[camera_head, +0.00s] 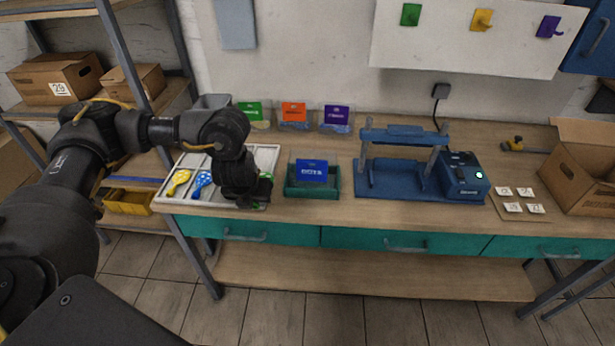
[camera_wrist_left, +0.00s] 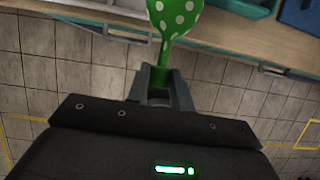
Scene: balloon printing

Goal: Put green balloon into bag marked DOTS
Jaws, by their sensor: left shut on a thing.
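The green balloon (camera_wrist_left: 176,16), with white dots, shows at the top of the left wrist view. My left gripper (camera_wrist_left: 160,84) is shut on its narrow neck. In the head view my left gripper (camera_head: 264,190) is over the right part of the pale tray, and only a little of the balloon shows beside it. A bag with a blue label (camera_head: 312,171) stands in a teal box just right of the gripper. Its white print is too small to read surely, but may be DOTS. My right gripper is not in view.
The pale tray (camera_head: 165,191) holds a yellow balloon (camera_head: 178,181) and a blue balloon (camera_head: 201,182). Bags with green, orange and purple labels stand along the wall. A blue press (camera_head: 405,181) stands right of the teal box (camera_head: 313,193). An open carton (camera_head: 583,178) is far right.

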